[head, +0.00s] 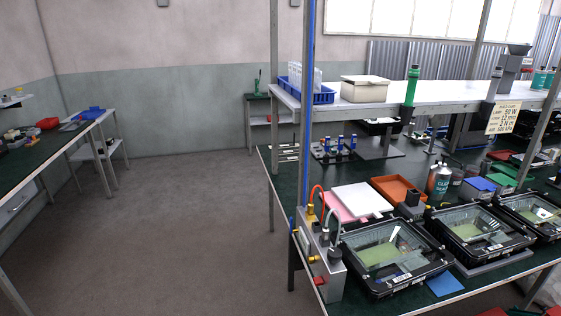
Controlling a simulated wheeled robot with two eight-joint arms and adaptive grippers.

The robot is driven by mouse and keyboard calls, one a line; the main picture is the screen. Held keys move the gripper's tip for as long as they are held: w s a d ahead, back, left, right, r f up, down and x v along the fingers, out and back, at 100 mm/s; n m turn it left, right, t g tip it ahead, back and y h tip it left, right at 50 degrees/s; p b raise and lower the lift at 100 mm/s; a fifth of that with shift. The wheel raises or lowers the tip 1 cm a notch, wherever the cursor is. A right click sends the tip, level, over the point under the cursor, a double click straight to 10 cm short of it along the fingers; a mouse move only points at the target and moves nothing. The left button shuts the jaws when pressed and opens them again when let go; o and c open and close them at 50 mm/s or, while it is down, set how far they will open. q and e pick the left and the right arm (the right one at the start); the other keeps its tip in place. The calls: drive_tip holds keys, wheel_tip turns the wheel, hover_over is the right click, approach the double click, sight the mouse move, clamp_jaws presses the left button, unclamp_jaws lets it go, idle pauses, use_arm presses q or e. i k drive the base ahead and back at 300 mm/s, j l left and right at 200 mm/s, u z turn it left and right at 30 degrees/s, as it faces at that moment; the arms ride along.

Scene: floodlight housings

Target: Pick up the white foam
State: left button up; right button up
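A flat white slab, which looks like the white foam (362,200), lies on the green-topped workbench (285,187). It rests partly over a pink sheet (337,209), whose edge shows at its left and front. An orange tray (398,187) is just to its right. The white slab's near side is close behind a black-framed floodlight housing (395,257). Neither of my grippers can be made out in the head view.
A grey fixture with hoses (320,262) and a blue upright post (309,120) stand at the bench's left edge. More housings (480,235) line the front. A shelf (340,103) overhangs the back. Open floor (180,220) lies left, before another bench (40,150).

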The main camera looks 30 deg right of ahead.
sight(360, 199)
drive_tip(key=i+z, duration=0.2)
drive_tip(key=z, duration=0.25)
drive_tip(key=i+j+z, duration=0.15)
drive_tip(key=z, duration=0.3)
drive_tip(key=i+j+z, duration=0.15)
drive_tip(key=z, duration=0.35)
drive_tip(key=i+j+z, duration=0.1)
drive_tip(key=j+z, duration=0.35)
drive_tip(key=i+j+z, duration=0.1)
drive_tip(key=z, duration=0.35)
drive_tip(key=j+z, duration=0.45)
